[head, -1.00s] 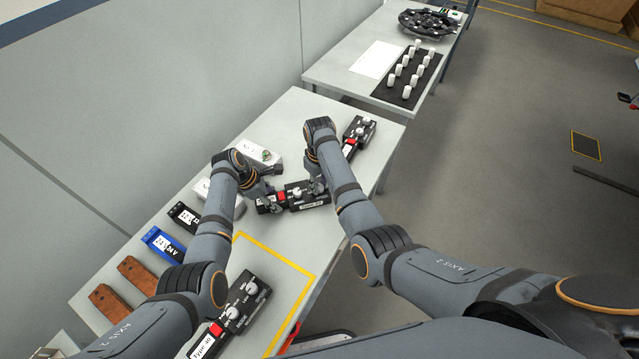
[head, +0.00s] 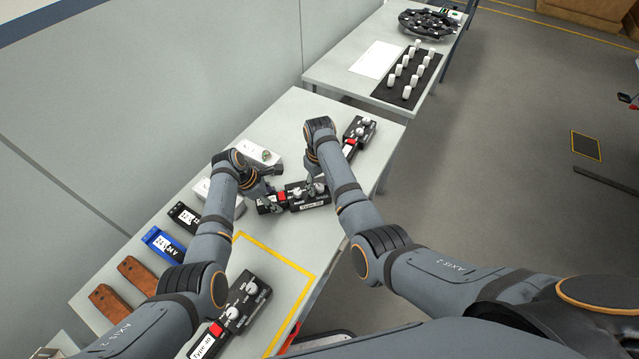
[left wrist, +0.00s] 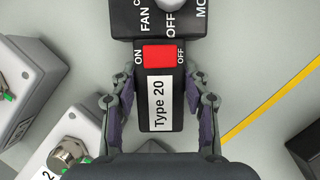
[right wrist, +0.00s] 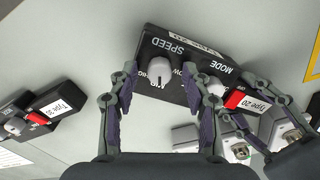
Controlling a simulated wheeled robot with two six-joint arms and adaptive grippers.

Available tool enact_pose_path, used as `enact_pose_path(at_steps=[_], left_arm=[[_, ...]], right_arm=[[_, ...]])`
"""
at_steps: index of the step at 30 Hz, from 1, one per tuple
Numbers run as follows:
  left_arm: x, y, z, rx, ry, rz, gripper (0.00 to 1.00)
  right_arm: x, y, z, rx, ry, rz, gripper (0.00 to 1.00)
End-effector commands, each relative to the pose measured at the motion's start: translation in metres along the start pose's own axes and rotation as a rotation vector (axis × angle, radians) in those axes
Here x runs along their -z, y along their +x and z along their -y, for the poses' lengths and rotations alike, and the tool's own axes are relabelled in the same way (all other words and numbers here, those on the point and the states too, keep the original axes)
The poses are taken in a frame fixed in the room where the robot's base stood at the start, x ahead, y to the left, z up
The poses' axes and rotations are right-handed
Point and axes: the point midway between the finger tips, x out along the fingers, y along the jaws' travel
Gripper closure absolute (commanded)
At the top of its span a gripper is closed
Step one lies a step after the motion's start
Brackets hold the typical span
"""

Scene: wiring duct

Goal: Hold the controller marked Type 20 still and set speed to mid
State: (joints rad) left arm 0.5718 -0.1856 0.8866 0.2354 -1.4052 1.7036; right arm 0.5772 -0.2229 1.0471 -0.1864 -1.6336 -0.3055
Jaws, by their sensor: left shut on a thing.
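The Type 20 controller (head: 294,204) is a black box with a red switch and white knobs, lying on the table. In the left wrist view its labelled end (left wrist: 157,118) sits between the fingers of my left gripper (left wrist: 158,90), which is shut on it. My right gripper (right wrist: 161,90) is open and empty. Its fingers are on either side of the white speed knob (right wrist: 160,70) and seem apart from it. The knob's dark pointer line faces down in the right wrist view. I cannot tell which setting it marks.
The Type 40 controller (head: 256,304) lies at the near end by yellow tape. Another black controller (head: 359,130) is at the far right edge. Pale boxes (head: 262,153), a blue box (head: 163,243) and brown pieces (head: 137,272) line the wall side.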

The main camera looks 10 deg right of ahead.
Motion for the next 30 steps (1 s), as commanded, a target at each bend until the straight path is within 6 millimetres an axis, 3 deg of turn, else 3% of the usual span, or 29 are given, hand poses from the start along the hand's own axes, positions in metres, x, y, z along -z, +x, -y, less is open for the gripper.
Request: enact_pose_path(at_steps=[8,21,30], left_arm=[[0.0,0.0,0.0,-0.001,-0.001,0.0,0.94],[0.001,0.0,0.0,-0.001,-0.001,-0.001,0.94],[0.0,0.0,0.0,-0.001,-0.001,-0.001,0.94]], right_arm=[[0.001,-0.011,0.0,-0.001,0.0,-0.003,0.52],[0.001,-0.106,0.0,-0.001,0.0,-0.002,0.52],[0.0,-0.12,0.0,0.0,0.0,0.0,0.52]])
